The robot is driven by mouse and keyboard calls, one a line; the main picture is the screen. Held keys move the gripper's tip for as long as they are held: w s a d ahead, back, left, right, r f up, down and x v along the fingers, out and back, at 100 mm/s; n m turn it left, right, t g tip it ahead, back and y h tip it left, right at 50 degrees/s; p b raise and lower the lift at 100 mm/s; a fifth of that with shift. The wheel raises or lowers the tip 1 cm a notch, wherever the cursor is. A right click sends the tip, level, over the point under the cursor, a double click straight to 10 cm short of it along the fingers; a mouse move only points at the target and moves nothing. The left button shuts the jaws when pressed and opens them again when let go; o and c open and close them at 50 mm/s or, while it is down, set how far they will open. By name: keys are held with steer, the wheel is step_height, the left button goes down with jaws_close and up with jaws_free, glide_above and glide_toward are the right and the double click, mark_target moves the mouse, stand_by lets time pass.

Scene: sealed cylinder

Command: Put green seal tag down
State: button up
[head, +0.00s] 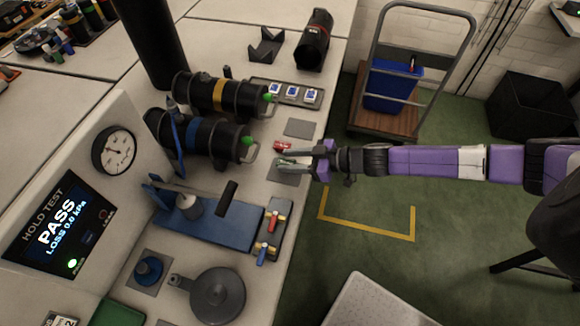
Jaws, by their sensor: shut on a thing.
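My gripper (284,159) reaches in from the right over the bench's front edge. It is shut on a small green piece, the green seal tag (286,162), which is mostly hidden by the fingers. The gripper is low over a dark grey square pad (285,178); I cannot tell whether the tag touches it. A small red item (282,146) lies just behind the fingers. Two black cylinders, one with a blue band (200,133) and one with a yellow band (221,93), lie to the left, each with a green piece at its right end.
A second grey pad (299,128) is bare. A tray (291,93) with blue-and-white pieces stands behind it. The gauge panel display (58,221) reads PASS. A trolley (385,118) stands on the green floor.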

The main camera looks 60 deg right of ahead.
steer(key=shift+f, duration=1.8)
steer(key=o, duration=1.3)
